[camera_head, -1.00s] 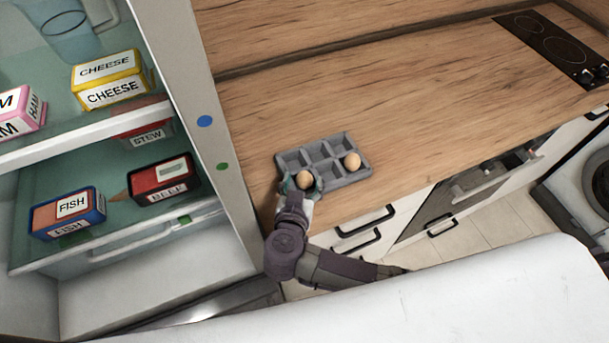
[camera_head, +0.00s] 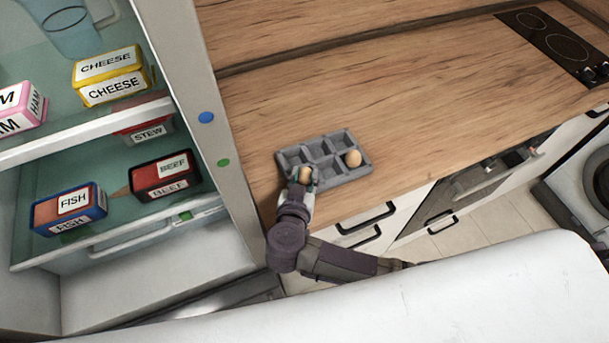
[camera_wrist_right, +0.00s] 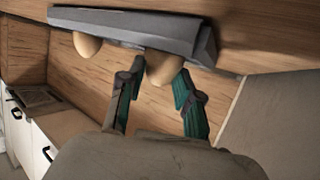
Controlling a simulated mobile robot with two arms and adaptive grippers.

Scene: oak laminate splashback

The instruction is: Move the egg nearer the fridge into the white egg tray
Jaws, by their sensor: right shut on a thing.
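A grey egg tray (camera_head: 345,179) with several square compartments lies on the wooden worktop beside the fridge. The egg nearer the fridge (camera_head: 305,174) is at the tray's front left compartment, between the fingers of my right gripper (camera_head: 304,179). The right gripper is shut on this egg; in the right wrist view the egg (camera_wrist_right: 163,67) shows between the fingertips, close against the tray (camera_wrist_right: 130,24). The other egg (camera_head: 353,158) sits in the front right compartment, apart from the gripper. No white egg tray is in view. My left gripper is not in view.
The open fridge (camera_head: 205,160) on the left holds cheese (camera_head: 112,82), ham (camera_head: 18,110), stew (camera_head: 148,132), beef (camera_head: 165,178) and fish (camera_head: 68,208) boxes and a blue jug (camera_head: 68,32). The worktop (camera_head: 420,95) right of the tray is clear up to the hob (camera_head: 560,45).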

